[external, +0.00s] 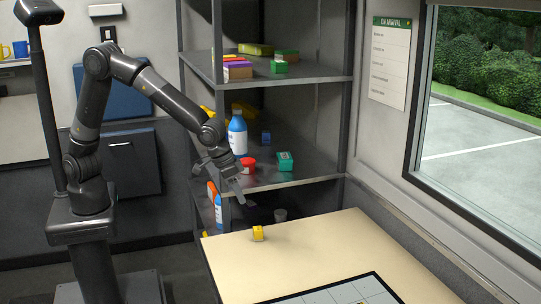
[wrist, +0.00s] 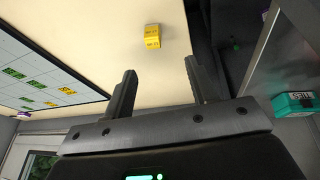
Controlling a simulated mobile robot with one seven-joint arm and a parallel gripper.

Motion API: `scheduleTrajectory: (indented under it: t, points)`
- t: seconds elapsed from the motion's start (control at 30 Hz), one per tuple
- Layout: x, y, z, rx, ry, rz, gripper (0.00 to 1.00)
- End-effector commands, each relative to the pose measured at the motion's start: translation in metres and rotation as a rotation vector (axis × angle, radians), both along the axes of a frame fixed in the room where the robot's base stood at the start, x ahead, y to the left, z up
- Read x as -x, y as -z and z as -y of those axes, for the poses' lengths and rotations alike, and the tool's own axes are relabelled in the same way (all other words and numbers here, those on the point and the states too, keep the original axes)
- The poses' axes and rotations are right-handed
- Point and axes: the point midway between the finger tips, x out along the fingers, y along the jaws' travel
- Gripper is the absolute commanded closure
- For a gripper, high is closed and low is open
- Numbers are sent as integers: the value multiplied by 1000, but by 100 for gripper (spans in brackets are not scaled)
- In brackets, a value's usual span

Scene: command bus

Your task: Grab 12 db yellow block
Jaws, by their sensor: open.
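A small yellow block (external: 258,233) stands on the cream table (external: 330,245), close to the table's back left edge. The wrist view shows the same yellow block (wrist: 152,37) with dark print that is too small to read, beyond my fingertips and a little left of the middle between them. My gripper (external: 236,188) hangs above and behind the block, near the shelf, apart from it. In the wrist view my gripper (wrist: 157,77) has its two dark fingers spread with nothing between them.
A grey shelf unit (external: 345,125) stands behind the table. Its middle level holds a blue bottle (external: 237,132), a red tub (external: 248,165) and a green box (external: 285,161) close to my gripper. A gridded board (external: 345,292) lies at the table's front. The table between is clear.

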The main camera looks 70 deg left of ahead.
Motion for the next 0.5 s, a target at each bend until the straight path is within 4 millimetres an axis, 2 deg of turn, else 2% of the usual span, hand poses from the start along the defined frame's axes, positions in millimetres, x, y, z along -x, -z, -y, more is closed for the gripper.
scheduleTrajectory:
  t: [0.03,0.2,0.37,0.5]
  points:
    - [-4,12,10,-28,21,15,47]
    - [-15,30,26,-83,60,59,47]
    - [-22,45,30,-98,68,67,47]
    - [-30,66,30,-97,67,66,47]
